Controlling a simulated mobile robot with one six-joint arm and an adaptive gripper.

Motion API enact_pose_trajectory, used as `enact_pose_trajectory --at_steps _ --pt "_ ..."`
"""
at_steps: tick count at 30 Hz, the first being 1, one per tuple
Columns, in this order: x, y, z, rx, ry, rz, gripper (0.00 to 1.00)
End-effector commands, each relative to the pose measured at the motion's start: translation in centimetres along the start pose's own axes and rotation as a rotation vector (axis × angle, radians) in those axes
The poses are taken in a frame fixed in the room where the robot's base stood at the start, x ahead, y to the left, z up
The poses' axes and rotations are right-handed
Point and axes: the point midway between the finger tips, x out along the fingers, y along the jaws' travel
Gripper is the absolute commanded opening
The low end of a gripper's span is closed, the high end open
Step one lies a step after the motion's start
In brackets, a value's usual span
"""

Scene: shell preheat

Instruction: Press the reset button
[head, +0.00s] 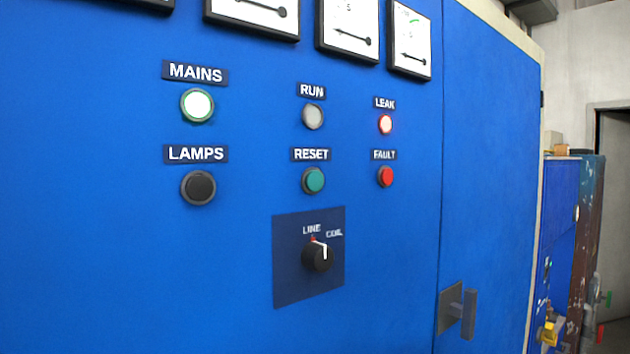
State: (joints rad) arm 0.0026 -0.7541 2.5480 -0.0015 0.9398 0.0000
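The reset button (315,180) is a round green button in a dark ring on the blue cabinet front (110,260). It sits right under the RESET label (311,154), near the middle of the head view. It looks unlit, and nothing covers it. My gripper is not in view, so its state and its distance from the button do not show.
A LINE/COIL selector knob (317,256) protrudes below. A door handle (458,311) sticks out lower right.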

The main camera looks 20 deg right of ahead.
Motion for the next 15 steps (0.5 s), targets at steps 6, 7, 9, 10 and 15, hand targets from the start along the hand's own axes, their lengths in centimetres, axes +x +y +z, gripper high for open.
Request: enact_pose_trajectory --at_steps 6,7,9,10,15 --pt "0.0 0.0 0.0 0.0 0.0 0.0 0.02" --pt "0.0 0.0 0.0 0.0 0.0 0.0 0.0" --pt "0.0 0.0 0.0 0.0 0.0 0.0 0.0" --pt "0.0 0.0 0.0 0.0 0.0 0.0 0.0" --pt "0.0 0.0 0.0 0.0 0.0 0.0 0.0"
